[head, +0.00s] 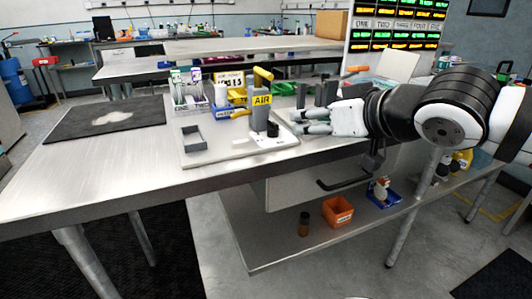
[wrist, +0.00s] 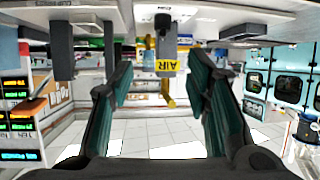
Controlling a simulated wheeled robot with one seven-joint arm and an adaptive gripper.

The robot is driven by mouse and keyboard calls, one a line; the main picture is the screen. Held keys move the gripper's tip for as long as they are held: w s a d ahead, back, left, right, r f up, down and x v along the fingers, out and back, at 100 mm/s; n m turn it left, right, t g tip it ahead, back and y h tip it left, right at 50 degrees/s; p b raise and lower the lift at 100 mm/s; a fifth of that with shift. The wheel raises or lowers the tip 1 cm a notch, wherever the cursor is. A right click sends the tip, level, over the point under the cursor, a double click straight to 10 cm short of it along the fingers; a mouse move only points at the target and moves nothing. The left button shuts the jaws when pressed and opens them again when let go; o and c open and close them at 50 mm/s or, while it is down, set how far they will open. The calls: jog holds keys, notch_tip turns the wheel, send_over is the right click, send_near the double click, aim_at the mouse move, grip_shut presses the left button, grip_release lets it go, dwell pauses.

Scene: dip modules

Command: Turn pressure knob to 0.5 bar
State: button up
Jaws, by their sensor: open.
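A grey air unit (head: 259,117) with a yellow "AIR" label and a yellow top lever stands upright on a light board on the bench. A small black knob-like part (head: 272,129) shows low on it; its setting is too small to read. My gripper (head: 304,122) is just right of the unit, fingers pointing left at it, apart from it. In the wrist view, which is upside down, my gripper (wrist: 160,82) is open and empty, with the unit (wrist: 166,52) beyond and between the fingers. The dark knob-like part (wrist: 162,22) shows near the top there.
A tube rack (head: 188,95) and blue bins stand behind. Dark upright blocks (head: 325,92) stand close behind my gripper. A dark mat (head: 105,119) lies at the left. The bench front left is clear.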

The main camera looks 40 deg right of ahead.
send_near(277, 125)
jog(key=shift+x, duration=1.05)
jog(key=b+x, duration=0.4)
jog(key=x, duration=0.3)
jog(key=shift+f, duration=0.2)
jog(key=shift+w+d+f+b, duration=0.1)
jog(key=shift+w+b, duration=0.2)
jog(key=shift+w, duration=0.3)
grip_shut()
